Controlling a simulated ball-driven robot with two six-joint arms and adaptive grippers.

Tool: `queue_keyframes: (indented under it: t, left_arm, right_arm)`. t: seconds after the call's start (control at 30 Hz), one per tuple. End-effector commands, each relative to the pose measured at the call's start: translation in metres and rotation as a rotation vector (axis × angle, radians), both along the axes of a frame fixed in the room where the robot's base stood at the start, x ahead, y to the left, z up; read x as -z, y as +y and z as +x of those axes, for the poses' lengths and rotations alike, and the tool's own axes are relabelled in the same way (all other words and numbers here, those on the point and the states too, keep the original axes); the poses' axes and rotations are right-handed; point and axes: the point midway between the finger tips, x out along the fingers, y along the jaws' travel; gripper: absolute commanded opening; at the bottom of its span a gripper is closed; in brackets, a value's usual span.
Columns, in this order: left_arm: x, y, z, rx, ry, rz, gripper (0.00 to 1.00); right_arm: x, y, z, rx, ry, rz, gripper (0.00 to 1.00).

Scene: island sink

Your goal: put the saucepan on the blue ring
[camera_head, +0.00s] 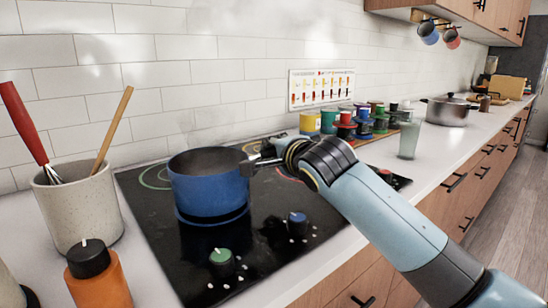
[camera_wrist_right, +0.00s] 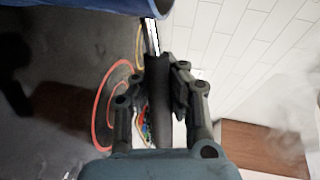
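The blue saucepan (camera_head: 208,187) is upright over the front left-centre of the black hob. It also shows at the top of the right wrist view (camera_wrist_right: 80,6). The blue ring (camera_head: 213,223) shows as a thin arc just below the pan's base; the rest is hidden by the pan. I cannot tell whether the base touches the hob or hovers slightly. My right gripper (camera_head: 268,160) is shut on the pan's handle, and in the right wrist view its fingers lie on both sides of the dark handle (camera_wrist_right: 157,105). My left gripper is not in view.
The hob (camera_head: 165,240) also has a green ring (camera_head: 152,178), a red ring (camera_wrist_right: 97,125), and green (camera_head: 222,257) and blue (camera_head: 297,221) knobs. A utensil crock (camera_head: 78,208) and orange bottle (camera_head: 98,283) stand left. Coloured cups (camera_head: 345,125) and a glass (camera_head: 408,140) stand behind right.

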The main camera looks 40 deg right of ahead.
Motion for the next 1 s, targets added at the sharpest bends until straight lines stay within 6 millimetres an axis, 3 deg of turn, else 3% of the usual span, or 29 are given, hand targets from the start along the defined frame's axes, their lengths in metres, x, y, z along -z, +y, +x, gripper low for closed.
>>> queue_keyframes:
  t: [0.13,0.5,0.73,1.0]
  left_arm:
    - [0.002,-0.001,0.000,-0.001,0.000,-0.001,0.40]
    - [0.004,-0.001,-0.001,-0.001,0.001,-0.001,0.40]
    - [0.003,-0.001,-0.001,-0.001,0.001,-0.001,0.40]
    - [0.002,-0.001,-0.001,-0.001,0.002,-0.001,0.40]
  right_arm:
    - [0.011,0.000,0.000,-0.002,-0.006,0.003,0.00]
    - [0.015,0.000,0.000,-0.002,-0.007,0.003,0.00]
    - [0.016,0.000,0.000,0.000,-0.001,0.001,0.29]
    - [0.014,0.000,0.000,0.000,-0.002,0.001,0.29]
